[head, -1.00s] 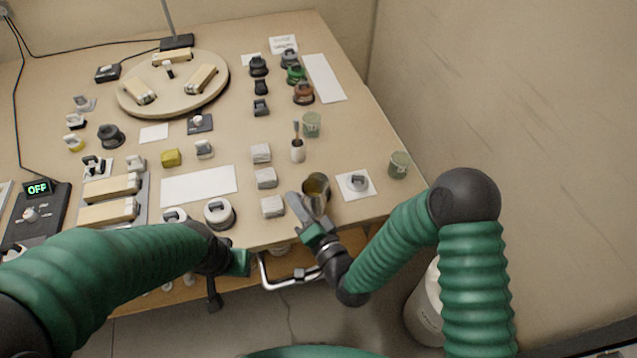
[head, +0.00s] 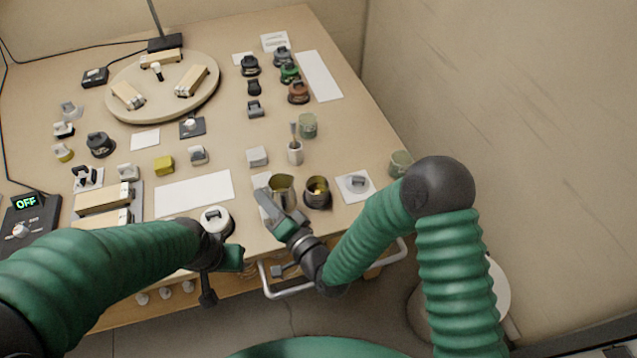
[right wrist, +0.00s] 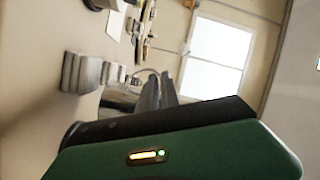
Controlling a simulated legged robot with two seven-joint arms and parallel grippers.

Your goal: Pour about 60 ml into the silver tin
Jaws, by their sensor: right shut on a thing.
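My right gripper (head: 274,210) is shut on a metal jug (head: 281,190) with a yellowish inside, near the table's front edge. The jug looks about upright and appears just above the table; the gap is hard to judge. Right beside it stands a small silver tin (head: 318,192) on a dark base, with something yellow inside; how full it is I cannot tell. In the right wrist view, grey fingers (right wrist: 155,92) show, but the jug is not clear. My left gripper (head: 228,258) hangs at the front edge; its jaws are not clear.
A white card with a grey lidded piece (head: 357,184) is right of the tin. A white cup with a utensil (head: 295,152) and green glasses (head: 307,126) (head: 400,163) stand nearby. A round white-topped piece (head: 216,221) is at the left. Handles (head: 287,291) stick out below the front edge.

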